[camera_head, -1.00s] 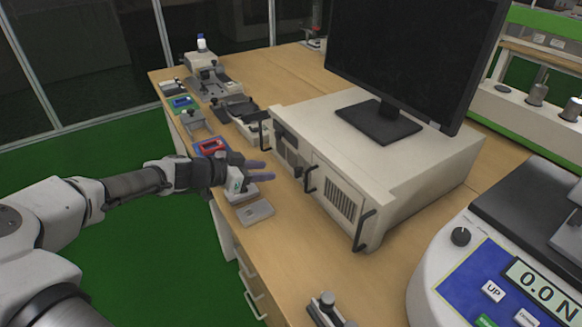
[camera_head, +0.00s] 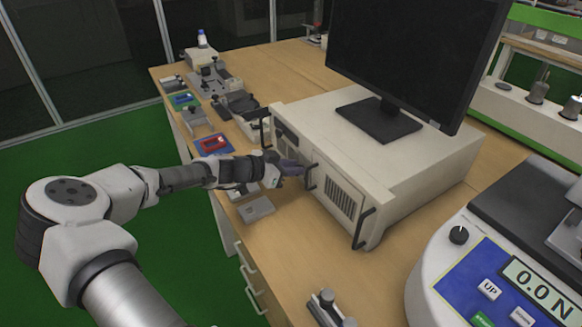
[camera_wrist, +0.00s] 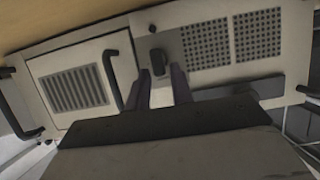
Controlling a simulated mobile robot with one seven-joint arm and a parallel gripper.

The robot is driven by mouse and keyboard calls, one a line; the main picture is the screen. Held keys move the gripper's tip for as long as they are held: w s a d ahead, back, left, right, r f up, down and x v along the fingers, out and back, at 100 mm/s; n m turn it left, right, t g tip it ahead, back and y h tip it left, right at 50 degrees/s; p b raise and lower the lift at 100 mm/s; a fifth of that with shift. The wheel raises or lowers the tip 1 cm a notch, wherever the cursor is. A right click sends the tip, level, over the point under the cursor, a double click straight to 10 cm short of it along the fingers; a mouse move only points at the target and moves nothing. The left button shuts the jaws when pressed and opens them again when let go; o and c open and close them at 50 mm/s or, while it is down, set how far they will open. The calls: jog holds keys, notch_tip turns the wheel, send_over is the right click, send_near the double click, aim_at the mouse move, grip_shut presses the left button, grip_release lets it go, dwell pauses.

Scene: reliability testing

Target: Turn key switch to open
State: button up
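The key switch (camera_wrist: 158,62) shows in the wrist view as a small dark knob on a dark plate in the beige equipment box's front panel. The box (camera_head: 420,165) stands on the bench, and its front faces my arm. My gripper (camera_wrist: 162,72) is open, with its two dark fingers apart and pointing at the panel. The knob appears between and just beyond the fingertips; I cannot tell whether they touch it. In the head view my gripper (camera_head: 292,168) is at the box front beside a black handle and hides the switch.
A monitor (camera_head: 405,60) stands on the box. Black handles (camera_head: 364,228) stick out from its front. Small fixtures and a red device (camera_head: 214,144) line the bench edge at left. A force tester (camera_head: 500,270) stands at lower right.

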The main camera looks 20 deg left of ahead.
grip_shut()
